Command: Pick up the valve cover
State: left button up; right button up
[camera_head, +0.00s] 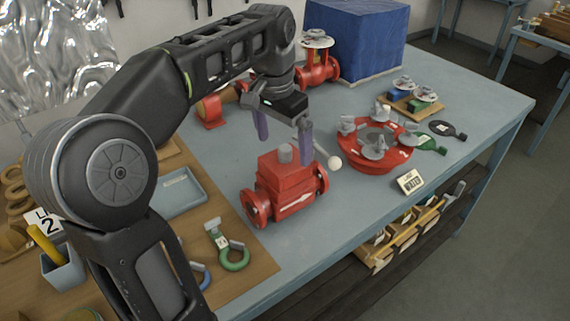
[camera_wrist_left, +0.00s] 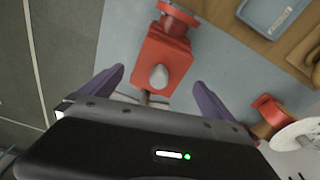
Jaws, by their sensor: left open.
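A red flanged valve (camera_head: 289,199) stands on the blue-grey table. Its square red top, which looks like the valve cover (camera_head: 283,171), carries a grey knob (camera_head: 285,153). My left gripper (camera_head: 284,132) is open and empty, its two purple fingers pointing down above and behind the valve. In the left wrist view my left gripper (camera_wrist_left: 158,84) has the grey knob (camera_wrist_left: 158,76) and red top (camera_wrist_left: 163,50) just ahead of and between its fingertips, apart from them. The seam between cover and body cannot be made out. My right gripper is not in view.
A lever with a white ball end (camera_head: 334,162) sticks out beside the valve. A red round flange with grey knobs (camera_head: 375,150) stands to the right, near a label card (camera_head: 410,182). A blue tray (camera_head: 181,193) and a green ring tool (camera_head: 232,255) lie left. A blue box (camera_head: 355,40) stands behind.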

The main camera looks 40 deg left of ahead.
aim_at(286, 157)
pick_arm(q)
jog(key=shift+w+d+f+p, duration=0.1)
jog(key=shift+w+f+p, duration=0.1)
jog(key=shift+f, duration=0.65)
jog(key=shift+w+a+f+p, duration=0.1)
jog(key=shift+f+p, duration=0.15)
jog(key=shift+f, duration=0.6)
jog(key=shift+w+d+f+p, duration=0.1)
jog(key=shift+w+f+p, duration=0.1)
jog(key=shift+f, duration=0.65)
jog(key=c, duration=1.6)
jog(key=shift+r, duration=0.15)
